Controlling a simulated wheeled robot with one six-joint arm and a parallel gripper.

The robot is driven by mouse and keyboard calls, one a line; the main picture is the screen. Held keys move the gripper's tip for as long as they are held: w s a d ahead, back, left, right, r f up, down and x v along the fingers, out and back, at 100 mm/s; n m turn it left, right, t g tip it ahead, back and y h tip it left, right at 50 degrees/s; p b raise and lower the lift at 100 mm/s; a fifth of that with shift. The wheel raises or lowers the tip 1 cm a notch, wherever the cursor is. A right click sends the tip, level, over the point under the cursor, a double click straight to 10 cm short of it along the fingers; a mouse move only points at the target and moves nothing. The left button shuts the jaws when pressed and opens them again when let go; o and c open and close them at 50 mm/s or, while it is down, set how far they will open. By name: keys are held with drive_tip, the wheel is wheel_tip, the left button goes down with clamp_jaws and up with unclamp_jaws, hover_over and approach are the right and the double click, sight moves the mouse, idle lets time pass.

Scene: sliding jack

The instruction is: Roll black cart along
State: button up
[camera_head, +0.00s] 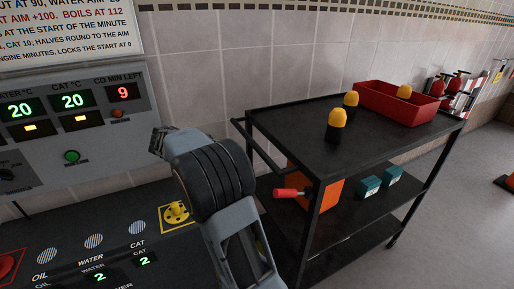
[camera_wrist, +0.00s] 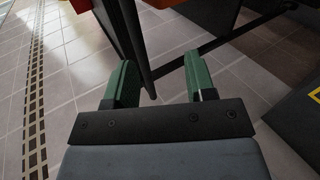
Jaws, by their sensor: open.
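My gripper's fingers are not clear in the head view, where my wrist covers that area left of the handle. In the wrist view my gripper (camera_wrist: 160,80) is open, with two green fingers apart. A dark bar of the cart (camera_wrist: 137,45) reaches down into the space between them. I cannot tell whether either finger touches it.
The cart carries a red tray (camera_head: 385,107), yellow-topped black items (camera_head: 337,124), an orange box (camera_head: 328,196) and teal boxes (camera_head: 370,187). A control console (camera_head: 75,235) is at left, the tiled wall behind. Open floor (camera_head: 470,190) lies right, with an orange cone (camera_head: 507,182).

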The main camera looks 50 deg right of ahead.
sight(251, 144)
drive_tip(key=d+f+h, duration=0.1)
drive_tip(key=d, duration=0.4)
drive_tip(key=s+d+f+m+g+h+p, duration=0.1)
drive_tip(key=d, duration=0.5)
drive_tip(key=s+d+f+g, duration=0.1)
drive_tip(key=d, duration=0.5)
drive_tip(key=shift+f+h, duration=0.35)
drive_tip(key=shift+h, duration=0.05)
drive_tip(key=shift+c, duration=0.5)
clamp_jaws()
